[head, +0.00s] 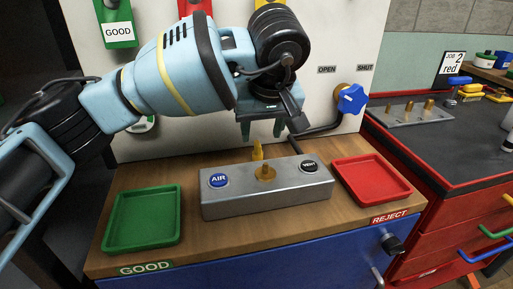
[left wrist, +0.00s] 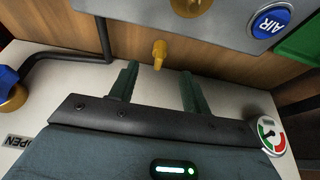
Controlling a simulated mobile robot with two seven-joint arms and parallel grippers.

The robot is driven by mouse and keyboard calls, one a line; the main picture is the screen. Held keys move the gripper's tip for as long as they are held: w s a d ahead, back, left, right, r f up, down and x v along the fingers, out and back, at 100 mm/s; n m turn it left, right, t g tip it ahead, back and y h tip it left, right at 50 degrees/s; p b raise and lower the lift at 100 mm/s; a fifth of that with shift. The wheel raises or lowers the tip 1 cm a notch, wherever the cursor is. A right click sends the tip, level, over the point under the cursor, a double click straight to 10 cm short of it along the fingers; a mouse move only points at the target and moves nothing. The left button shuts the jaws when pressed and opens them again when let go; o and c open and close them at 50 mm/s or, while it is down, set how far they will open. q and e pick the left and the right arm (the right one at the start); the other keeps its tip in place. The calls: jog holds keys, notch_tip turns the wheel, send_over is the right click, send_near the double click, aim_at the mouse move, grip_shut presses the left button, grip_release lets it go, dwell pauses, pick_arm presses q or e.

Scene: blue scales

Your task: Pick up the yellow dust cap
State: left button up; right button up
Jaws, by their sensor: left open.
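In the left wrist view the dust cap (left wrist: 159,54) lies ahead of the gap between the fingers, near the block's edge. My left gripper (head: 261,130) is open and empty, fingers pointing down, above and behind the cap. The open fingers also show in the left wrist view (left wrist: 159,76). No contact with the cap is visible. My right gripper is not in view.
The block carries a blue AIR button (head: 218,180), a brass fitting (head: 266,173) and a black VENT button (head: 309,166). A green tray (head: 112,247) stands left, a red tray (head: 404,197) right. A white panel with a blue valve knob (head: 352,99) rises close behind.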

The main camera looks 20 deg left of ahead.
aim_at(259, 145)
pick_arm(q)
jog(key=shift+x, duration=1.2)
jog(key=shift+b+x, duration=0.65)
jog(key=shift+x, duration=2.05)
jog(key=shift+w, duration=0.1)
jog(key=shift+c, duration=0.7)
grip_shut()
notch_tip(259, 145, up, 10)
jog(key=shift+r+p, duration=0.1)
jog(key=shift+p, duration=0.7)
jog(key=shift+a, duration=0.15)
